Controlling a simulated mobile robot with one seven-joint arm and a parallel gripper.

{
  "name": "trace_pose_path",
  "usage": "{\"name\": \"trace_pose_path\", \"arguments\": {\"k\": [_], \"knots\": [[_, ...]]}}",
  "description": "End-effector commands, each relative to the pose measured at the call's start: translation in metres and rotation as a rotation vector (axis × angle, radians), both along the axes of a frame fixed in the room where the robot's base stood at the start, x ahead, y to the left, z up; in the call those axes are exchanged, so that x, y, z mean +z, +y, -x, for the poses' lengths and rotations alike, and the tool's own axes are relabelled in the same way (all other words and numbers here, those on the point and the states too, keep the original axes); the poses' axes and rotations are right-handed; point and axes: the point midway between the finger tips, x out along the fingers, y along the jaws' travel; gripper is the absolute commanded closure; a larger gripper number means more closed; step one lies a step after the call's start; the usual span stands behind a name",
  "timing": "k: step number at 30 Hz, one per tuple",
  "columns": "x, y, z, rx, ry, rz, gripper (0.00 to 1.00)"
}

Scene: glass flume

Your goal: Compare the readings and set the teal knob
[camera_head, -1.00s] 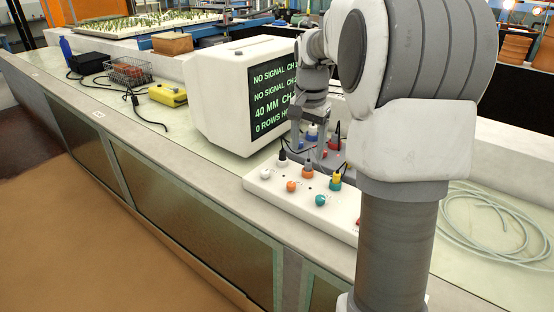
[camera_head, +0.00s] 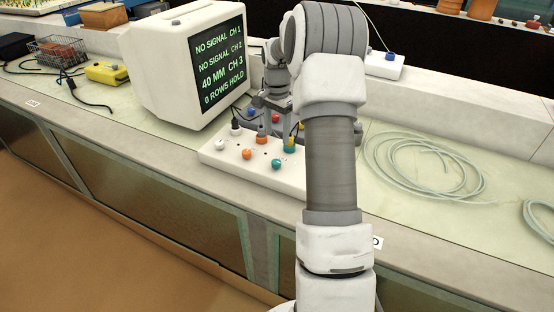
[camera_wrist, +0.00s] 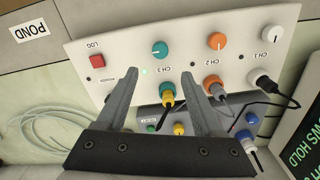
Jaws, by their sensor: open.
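The white panel (camera_head: 222,164) stands on the bench. Its teal knob (camera_head: 276,163) is at the right of a row with an orange knob (camera_head: 246,154) and a white knob (camera_head: 219,144). The wrist view shows the teal knob (camera_wrist: 159,49) by the CH 3 label, with a green light lit nearby. A yellow plug (camera_wrist: 167,92) sits in the CH 3 socket. The monitor (camera_head: 222,62) reads NO SIGNAL CH 1, NO SIGNAL CH 2, 40 MM CH 3, 0 ROWS HOLD. My gripper (camera_wrist: 160,74) is open and empty over the panel, its fingertips either side of the yellow plug, apart from the teal knob.
A red LOG button (camera_wrist: 97,61) is on the panel beside the teal knob. Grey and black leads run from the CH 2 and CH 1 plugs. A coiled hose (camera_head: 425,165) lies right of my arm. A yellow box (camera_head: 107,73) and wire basket (camera_head: 57,51) are at left.

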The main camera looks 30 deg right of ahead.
Motion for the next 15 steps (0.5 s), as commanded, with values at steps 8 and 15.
{"name": "trace_pose_path", "arguments": {"k": [8,15], "knots": [[-0.063,0.0,0.001,0.0,0.003,-0.003,0.31],[-0.097,0.0,0.0,0.0,0.0,-0.001,0.31]]}}
